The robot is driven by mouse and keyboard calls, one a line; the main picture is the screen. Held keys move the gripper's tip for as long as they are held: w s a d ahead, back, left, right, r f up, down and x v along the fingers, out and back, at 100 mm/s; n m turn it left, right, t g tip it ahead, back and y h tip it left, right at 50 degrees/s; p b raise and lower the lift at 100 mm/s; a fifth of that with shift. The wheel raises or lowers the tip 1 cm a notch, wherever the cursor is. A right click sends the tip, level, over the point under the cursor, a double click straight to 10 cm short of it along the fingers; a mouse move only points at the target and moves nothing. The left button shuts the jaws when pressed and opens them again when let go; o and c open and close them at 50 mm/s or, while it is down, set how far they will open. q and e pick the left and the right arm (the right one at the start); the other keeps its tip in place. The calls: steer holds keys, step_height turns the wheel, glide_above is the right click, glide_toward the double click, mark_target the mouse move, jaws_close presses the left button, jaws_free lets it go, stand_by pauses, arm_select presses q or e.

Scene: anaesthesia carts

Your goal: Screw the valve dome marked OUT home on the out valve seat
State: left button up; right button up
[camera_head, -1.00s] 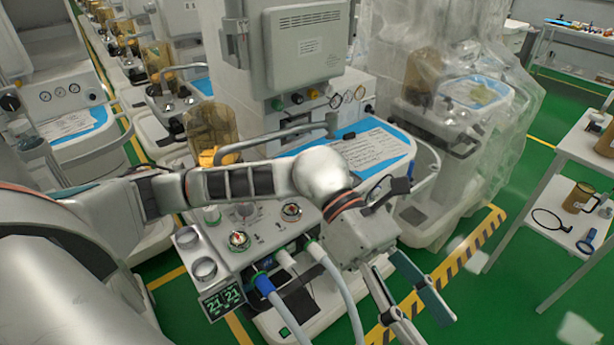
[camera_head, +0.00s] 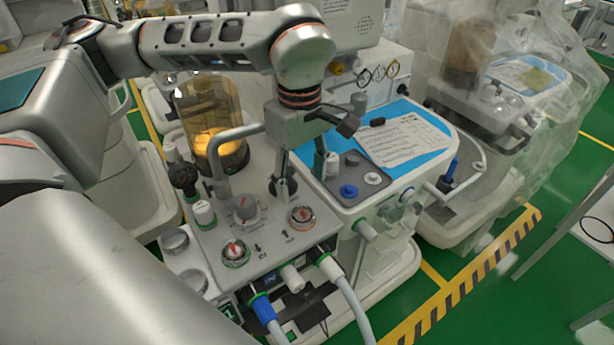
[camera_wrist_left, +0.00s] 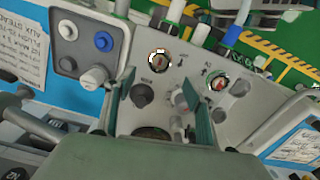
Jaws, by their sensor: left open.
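Two round valve fittings with red centres sit on the cart's sloping top panel: the right one (camera_head: 302,217) and the left one (camera_head: 235,250). In the left wrist view they are the left fitting (camera_wrist_left: 159,60) and the right fitting (camera_wrist_left: 218,82). Small arrows and letters lie beside them, too small to read surely. I cannot tell which part is the dome marked OUT, nor whether either dome is screwed down. My left gripper (camera_head: 301,178) points down over the panel, behind the right fitting, its fingers apart. In the left wrist view its fingers (camera_wrist_left: 162,103) straddle a dark knob (camera_wrist_left: 142,94).
An amber canister (camera_head: 212,125) and a bent grey pipe (camera_head: 222,160) stand left of my left gripper. A grey pad with blue cap (camera_head: 349,190) and a paper sheet (camera_head: 403,140) lie to its right. Hoses (camera_head: 350,305) hang from the cart's front.

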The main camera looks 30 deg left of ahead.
mark_target(302, 209)
arm_select(q)
steer(key=shift+w+a+f, duration=0.1)
steer(key=shift+w+f, duration=0.1)
steer(key=shift+f, duration=0.7)
steer(key=shift+s+f, duration=0.1)
steer(key=shift+f, duration=0.25)
step_height(302, 209, down, 6)
steer(key=shift+r+b, duration=0.25)
steer(key=shift+b, duration=0.3)
steer(key=shift+f, duration=0.5)
arm_select(e)
steer(key=shift+s+d+f, duration=0.15)
steer(key=shift+f, duration=0.35)
steer(key=shift+s+d+f, duration=0.1)
steer(key=shift+f, duration=0.4)
